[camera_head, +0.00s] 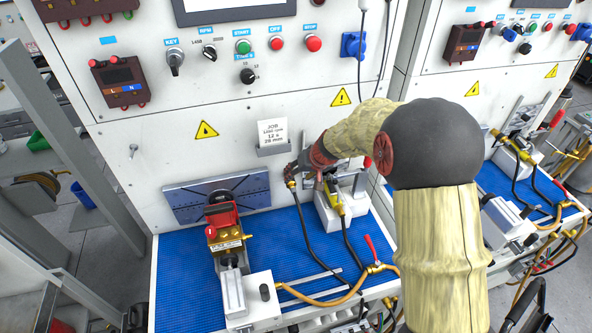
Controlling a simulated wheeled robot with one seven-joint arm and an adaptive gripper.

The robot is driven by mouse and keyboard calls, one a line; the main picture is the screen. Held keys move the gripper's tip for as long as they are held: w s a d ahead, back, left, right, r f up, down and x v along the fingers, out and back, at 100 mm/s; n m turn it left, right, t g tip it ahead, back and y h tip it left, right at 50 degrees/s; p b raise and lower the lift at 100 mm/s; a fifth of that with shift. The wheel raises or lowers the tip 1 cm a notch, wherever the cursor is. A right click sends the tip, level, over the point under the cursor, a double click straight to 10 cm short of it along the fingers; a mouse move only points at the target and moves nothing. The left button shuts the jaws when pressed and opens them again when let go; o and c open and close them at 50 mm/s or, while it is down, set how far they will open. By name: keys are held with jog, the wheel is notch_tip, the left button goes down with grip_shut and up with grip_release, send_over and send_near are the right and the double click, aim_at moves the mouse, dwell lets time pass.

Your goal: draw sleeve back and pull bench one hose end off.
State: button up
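My gripper (292,175) is at the back of the near bench, in front of the white panel. It points left and down. A black hose rises from the blue mat to a brass hose end (291,184) at my gripper's fingertips. The fingers appear closed on this end; they are small and partly dark here. The hose end is to the left of the brass-yellow coupling block (335,197) on its grey fixture (328,217), with a visible gap. A second black hose (349,244) runs from the block's lower end. The sleeve cannot be made out.
A red-topped brass device (226,234) stands on the blue mat (185,285) at left. A red-handled valve (374,265) with a yellow-brown hose is at front right. A job card (272,133) hangs behind. A similar bench (515,205) is at right.

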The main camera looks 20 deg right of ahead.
aim_at(292, 181)
jog(key=shift+x, duration=3.85)
jog(key=shift+c, duration=1.4)
grip_shut()
